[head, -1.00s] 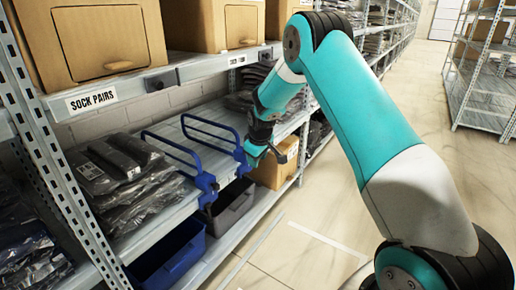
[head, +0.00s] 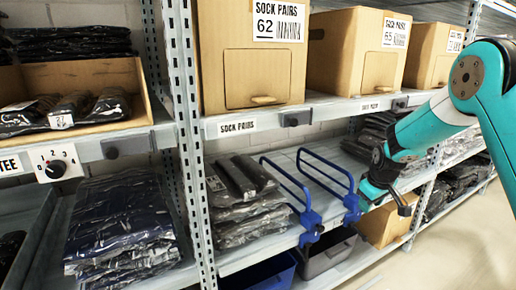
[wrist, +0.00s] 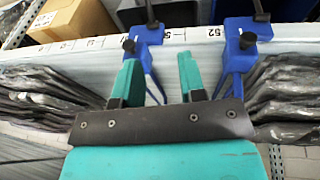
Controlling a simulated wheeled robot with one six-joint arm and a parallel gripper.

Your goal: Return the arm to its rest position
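My arm reaches in from the right of the head view, bent at the elbow, toward the middle shelf. My gripper (head: 372,192) is just right of the front end of the right blue divider (head: 350,205). In the wrist view my gripper (wrist: 160,75) has its two teal fingers apart, with bare shelf between them and nothing held. Two blue divider fronts (wrist: 238,50) stand just beyond the fingers there. Whether a finger touches a divider, I cannot tell.
Bagged dark garments (head: 240,200) are stacked left of the dividers. Cardboard boxes (head: 255,60) stand on the shelf above. A blue bin (head: 262,275), a grey bin (head: 325,258) and a carton (head: 385,222) are below. Open floor lies at lower right.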

